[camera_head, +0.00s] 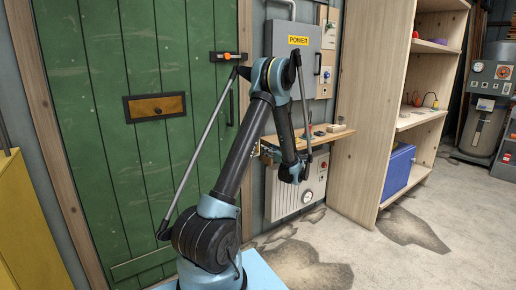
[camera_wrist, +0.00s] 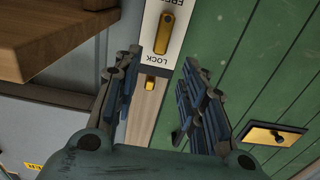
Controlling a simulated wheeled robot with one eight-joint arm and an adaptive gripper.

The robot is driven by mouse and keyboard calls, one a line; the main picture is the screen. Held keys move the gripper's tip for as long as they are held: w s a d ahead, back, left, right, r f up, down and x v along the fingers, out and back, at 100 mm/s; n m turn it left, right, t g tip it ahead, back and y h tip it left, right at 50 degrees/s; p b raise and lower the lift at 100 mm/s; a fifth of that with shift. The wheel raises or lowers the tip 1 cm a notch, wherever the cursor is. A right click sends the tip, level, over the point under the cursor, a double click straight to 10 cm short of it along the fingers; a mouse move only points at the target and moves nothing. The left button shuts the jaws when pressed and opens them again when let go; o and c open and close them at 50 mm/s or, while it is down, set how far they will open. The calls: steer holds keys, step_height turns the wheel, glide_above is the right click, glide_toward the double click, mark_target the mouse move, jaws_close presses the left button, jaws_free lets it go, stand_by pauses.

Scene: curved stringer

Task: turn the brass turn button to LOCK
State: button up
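The brass turn button (camera_wrist: 165,33) is on a white plate (camera_wrist: 151,50) in the wrist view. It lies roughly along the plate's length, between an upside-down FREE at the top, partly cut off, and an upside-down LOCK below. A small brass block (camera_wrist: 150,83) sits just below the plate on a wooden strip. My gripper (camera_wrist: 160,60) is open, its dark fingers on either side of the plate's lower part. Nothing is seen between the fingers; whether they touch anything cannot be told. In the head view my arm hides the turn button.
The green plank door (camera_head: 160,60) has a brass letter plate (camera_head: 156,107) and a black-and-orange bolt (camera_head: 228,57). A wooden shelf (camera_wrist: 50,30) juts out close to my gripper's left in the wrist view. A grey POWER box (camera_head: 300,60) hangs above the shelf.

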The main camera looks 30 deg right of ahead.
steer(key=w, duration=0.8)
steer(key=shift+w+a, duration=0.25)
steer(key=shift+a, duration=0.05)
jaws_close()
